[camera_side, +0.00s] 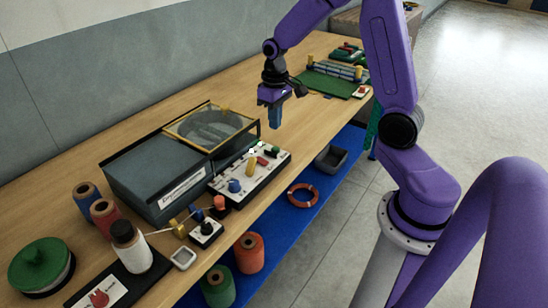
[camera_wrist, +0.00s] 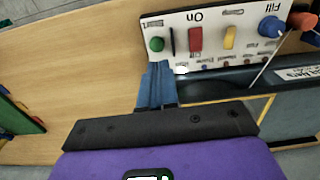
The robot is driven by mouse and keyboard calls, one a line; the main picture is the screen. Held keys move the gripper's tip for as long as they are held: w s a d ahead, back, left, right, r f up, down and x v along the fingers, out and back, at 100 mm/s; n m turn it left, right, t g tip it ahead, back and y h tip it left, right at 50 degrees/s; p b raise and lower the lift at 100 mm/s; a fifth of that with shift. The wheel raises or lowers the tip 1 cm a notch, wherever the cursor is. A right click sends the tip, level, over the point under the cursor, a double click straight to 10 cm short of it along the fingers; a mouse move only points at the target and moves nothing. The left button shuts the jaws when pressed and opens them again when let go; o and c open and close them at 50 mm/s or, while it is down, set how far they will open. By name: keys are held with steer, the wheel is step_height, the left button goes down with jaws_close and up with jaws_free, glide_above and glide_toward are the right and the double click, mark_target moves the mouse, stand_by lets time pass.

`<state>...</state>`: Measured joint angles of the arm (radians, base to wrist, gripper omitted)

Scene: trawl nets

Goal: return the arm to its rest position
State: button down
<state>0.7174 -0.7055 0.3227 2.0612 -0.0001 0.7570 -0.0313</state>
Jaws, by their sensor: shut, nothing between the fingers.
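My gripper (camera_side: 274,115) hangs pointing down above the wooden bench, with its blue fingers together and nothing between them. In the side view it is to the right of the grey machine (camera_side: 165,180) and beyond the far end of the white control panel (camera_side: 264,171). In the wrist view the blue fingertips (camera_wrist: 157,68) lie just below and beside the panel (camera_wrist: 185,20) in the picture. I cannot tell the exact height of the fingers above the bench.
The panel carries a green button (camera_wrist: 157,44), a red switch (camera_wrist: 196,38), a yellow switch (camera_wrist: 229,37) and a blue knob (camera_wrist: 270,26). A green mat (camera_side: 335,84) lies at the far end. Bare wood separates it from the machine.

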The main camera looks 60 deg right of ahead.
steer(key=s+a+r+n, duration=0.4)
steer(key=s+a+n, duration=0.2)
steer(key=s+a, duration=0.55)
steer(key=s+a+r+n, duration=0.2)
steer(key=s+n, duration=0.4)
steer(key=s, duration=0.8)
steer(key=shift+s+a, duration=0.25)
steer(key=shift+a, duration=0.25)
stand_by(4.0)
